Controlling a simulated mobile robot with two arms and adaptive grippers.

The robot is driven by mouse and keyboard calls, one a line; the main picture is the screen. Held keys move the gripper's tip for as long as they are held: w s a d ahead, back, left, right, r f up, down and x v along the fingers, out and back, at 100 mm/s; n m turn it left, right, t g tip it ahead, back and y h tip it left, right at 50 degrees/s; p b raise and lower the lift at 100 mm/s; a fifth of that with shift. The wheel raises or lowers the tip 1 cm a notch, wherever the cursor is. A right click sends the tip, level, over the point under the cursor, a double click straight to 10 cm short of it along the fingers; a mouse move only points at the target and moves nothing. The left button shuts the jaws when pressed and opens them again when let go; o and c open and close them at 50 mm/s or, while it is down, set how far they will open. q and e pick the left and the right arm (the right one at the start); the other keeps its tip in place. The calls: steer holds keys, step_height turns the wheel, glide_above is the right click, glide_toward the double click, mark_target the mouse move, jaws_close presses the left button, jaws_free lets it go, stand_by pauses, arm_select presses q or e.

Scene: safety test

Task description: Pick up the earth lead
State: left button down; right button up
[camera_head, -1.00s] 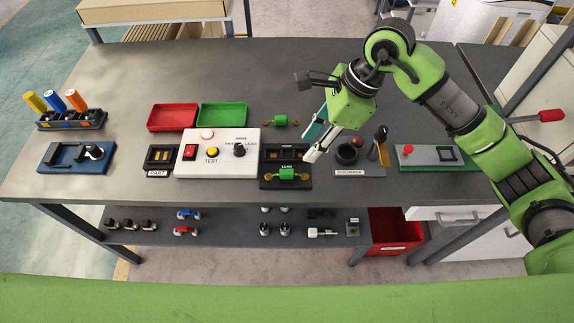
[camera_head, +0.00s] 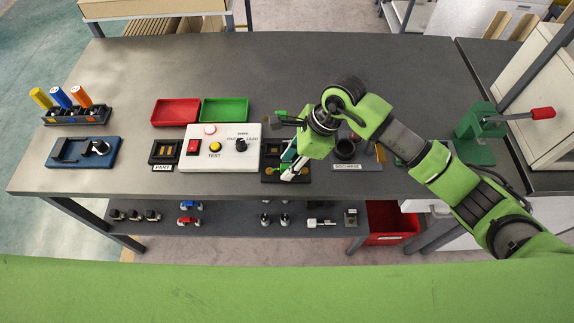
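A black nest (camera_head: 268,178), labelled LEAD in the earlier view, lies right of the white tester. The green piece with brass-coloured ends seen in it earlier, likely the earth lead, is now mostly hidden by my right gripper (camera_head: 290,172). My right gripper points down, with its fingertips over the front of this nest at the piece. Whether its fingers are open or shut on the piece cannot be made out. A second green piece (camera_head: 281,113) lies behind the nest, partly hidden by my wrist. My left gripper is out of view.
The white tester (camera_head: 225,165) stands just left of the nest. A discharge stand (camera_head: 346,166) is close on the right. Red (camera_head: 176,111) and green (camera_head: 223,110) trays lie behind the tester. A green lever press (camera_head: 480,135) stands at the right. The table's back middle is clear.

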jaws_close()
